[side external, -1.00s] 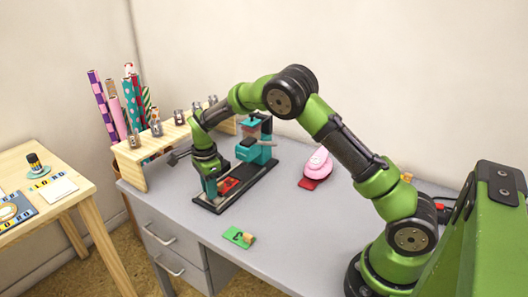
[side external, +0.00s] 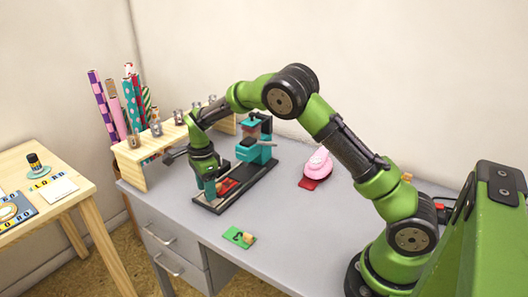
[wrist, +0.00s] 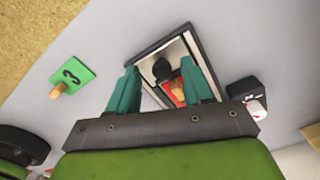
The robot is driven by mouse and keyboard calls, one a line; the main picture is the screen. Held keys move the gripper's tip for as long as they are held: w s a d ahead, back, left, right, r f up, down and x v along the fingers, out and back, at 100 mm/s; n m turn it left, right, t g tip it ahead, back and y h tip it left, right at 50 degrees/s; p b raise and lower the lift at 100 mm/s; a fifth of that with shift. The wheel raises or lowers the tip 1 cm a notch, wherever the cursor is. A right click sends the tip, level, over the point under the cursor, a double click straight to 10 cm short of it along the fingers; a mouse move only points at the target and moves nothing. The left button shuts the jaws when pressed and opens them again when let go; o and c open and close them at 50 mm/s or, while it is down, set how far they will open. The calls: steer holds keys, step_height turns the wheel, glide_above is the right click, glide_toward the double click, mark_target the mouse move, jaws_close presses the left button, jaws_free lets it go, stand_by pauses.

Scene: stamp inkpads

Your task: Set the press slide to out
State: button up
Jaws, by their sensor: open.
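The press (side external: 258,147) is teal with a lever and stands at the back end of a long dark base (side external: 262,176) on the grey desk. A red piece (side external: 229,186) lies on the base in front of the press. In the wrist view, the red piece (wrist: 172,93) carries a wooden knob, beside a black knob (wrist: 161,69) inside a dark-edged light frame (wrist: 144,58). My gripper (side external: 207,192) is over the front end of the base. In the wrist view its teal fingers (wrist: 160,88) are apart, with the knobs seen between them. I cannot tell whether they touch anything.
A green tile (side external: 238,237) with a wooden knob lies on the desk in front. A pink punch (side external: 318,163) sits on a red card to the right. A wooden rack (side external: 145,165) with jars stands left behind my gripper. The desk's front edge is close.

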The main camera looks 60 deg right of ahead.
step_height(320, 180, up, 16)
stand_by(0.3)
steer(key=s+a+r+n+t, duration=0.1)
steer(key=s+n+t, duration=0.1)
steer(key=s+n, duration=0.4)
steer(key=s+a+r+n+t+y, duration=0.1)
steer(key=s+n, duration=0.5)
steer(key=s, duration=0.6)
steer(key=s+a+r+n+t+y, duration=0.1)
steer(key=s+n+t, duration=0.3)
steer(key=s, duration=0.5)
steer(key=r+n, duration=0.1)
steer(key=n, duration=0.1)
steer(key=shift+s+a+n, duration=0.2)
steer(key=shift+a+n, duration=0.05)
steer(key=shift+n, duration=0.05)
